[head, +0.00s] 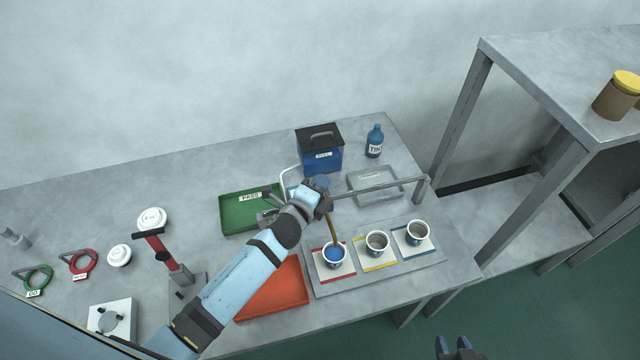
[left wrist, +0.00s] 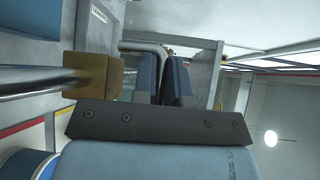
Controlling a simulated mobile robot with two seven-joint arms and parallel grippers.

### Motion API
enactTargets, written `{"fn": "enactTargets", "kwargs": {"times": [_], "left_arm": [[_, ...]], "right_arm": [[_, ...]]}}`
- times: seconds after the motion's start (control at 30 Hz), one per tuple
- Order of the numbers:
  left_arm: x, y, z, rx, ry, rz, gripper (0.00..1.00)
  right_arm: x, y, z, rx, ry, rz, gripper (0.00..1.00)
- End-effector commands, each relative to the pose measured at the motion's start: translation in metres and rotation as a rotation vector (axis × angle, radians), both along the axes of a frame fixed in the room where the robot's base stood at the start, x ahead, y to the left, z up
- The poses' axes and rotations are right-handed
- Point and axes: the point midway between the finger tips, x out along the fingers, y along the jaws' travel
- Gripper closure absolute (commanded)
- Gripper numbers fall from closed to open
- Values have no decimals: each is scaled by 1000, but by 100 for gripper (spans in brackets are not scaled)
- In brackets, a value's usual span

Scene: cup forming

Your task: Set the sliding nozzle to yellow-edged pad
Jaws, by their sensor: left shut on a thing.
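The sliding nozzle has a brown spout (head: 328,220) that hangs from the grey rail (head: 380,187) and ends over the cup on the red-edged pad (head: 330,276). That cup (head: 334,258) shows blue inside. The yellow-edged pad (head: 372,268) lies just right of it, with a grey-looking cup (head: 377,241) on it. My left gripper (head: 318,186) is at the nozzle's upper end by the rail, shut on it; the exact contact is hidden. In the left wrist view, a brass block (left wrist: 95,76) sits on the rail beside my fingers. My right gripper (head: 455,348) shows at the bottom edge, fingers apart, empty.
A blue-edged pad (head: 408,255) with a cup is right of the yellow one. A green tray (head: 232,216), an orange tray (head: 285,300), a grey tray (head: 360,194), a blue box (head: 322,158) and a blue bottle (head: 374,143) stand around. A shelf frame (head: 470,110) rises at right.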

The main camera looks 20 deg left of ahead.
Motion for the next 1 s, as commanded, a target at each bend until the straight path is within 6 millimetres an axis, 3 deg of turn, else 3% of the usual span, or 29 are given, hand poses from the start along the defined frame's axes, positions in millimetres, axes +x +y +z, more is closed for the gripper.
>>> {"fn": "enactTargets", "kwargs": {"times": [0.17,0.4,0.6,0.97,1.0], "left_arm": [[8,-12,-2,-1,-2,0,100],[44,-64,-3,-4,-2,0,100],[62,-91,-1,-1,-2,1,100],[64,-95,0,0,0,1,100],[64,-95,0,0,0,1,78]], "right_arm": [[0,0,-6,1,1,-1,62],[-1,3,-25,6,7,3,62],[-1,5,-33,8,9,10,62],[1,8,-28,12,0,15,62],[1,8,-28,12,0,15,62]]}}
